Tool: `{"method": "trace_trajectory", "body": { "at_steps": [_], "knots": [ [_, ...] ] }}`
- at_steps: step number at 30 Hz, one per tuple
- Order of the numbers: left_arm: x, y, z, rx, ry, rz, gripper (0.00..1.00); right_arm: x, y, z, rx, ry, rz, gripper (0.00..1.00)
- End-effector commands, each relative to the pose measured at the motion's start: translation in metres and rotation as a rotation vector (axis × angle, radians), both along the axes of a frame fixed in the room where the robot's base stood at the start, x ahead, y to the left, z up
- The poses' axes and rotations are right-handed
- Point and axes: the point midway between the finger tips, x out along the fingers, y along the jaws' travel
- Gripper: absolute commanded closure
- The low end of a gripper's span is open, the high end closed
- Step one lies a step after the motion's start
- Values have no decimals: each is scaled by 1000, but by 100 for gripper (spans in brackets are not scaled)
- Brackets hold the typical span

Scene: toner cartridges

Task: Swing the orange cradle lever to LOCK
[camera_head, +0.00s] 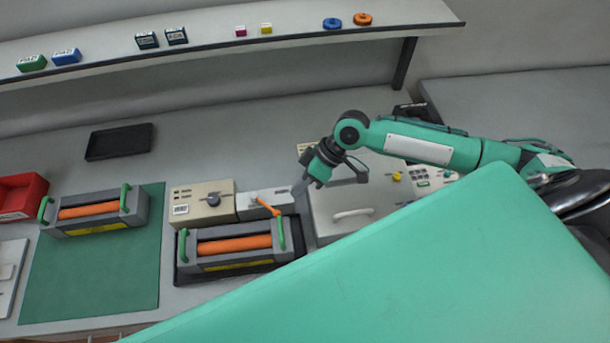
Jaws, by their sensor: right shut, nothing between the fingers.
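The orange lever (265,207) is on top of a pale grey block (282,198) behind the cradle. It slants from upper left down to a tip at the lower right. Any LOCK marking is too small to read. A grey toner cartridge with an orange roller (234,245) and green end handles sits in the dark cradle (184,277) in front of the block. My right gripper (301,189) is shut and empty, just right of the block and to the right of the lever; contact with the lever is not visible. My left gripper is not in view.
A beige box with a dark knob (212,200) adjoins the block on the left. A grey lidded unit with a white handle (352,215) stands to the right. A second cartridge (92,211) lies on the green mat (90,275). A large green part of me covers the lower right.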

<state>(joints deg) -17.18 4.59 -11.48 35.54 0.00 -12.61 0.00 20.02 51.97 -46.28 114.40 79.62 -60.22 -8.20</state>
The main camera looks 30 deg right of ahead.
Motion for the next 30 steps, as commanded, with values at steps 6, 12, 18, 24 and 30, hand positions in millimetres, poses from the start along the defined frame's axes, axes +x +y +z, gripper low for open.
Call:
{"method": "trace_trajectory", "body": {
  "at_steps": [6,12,18,24,30],
  "knots": [
    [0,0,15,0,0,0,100,0,24,-25,1,2,0,100],
    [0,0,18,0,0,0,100,0,33,-39,0,0,0,100],
    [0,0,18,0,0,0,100,0,34,-41,-1,-1,0,100],
    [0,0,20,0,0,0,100,-2,35,-40,-1,0,1,100],
    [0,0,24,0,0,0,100,-9,42,-41,-1,1,0,100]
  ]
}}
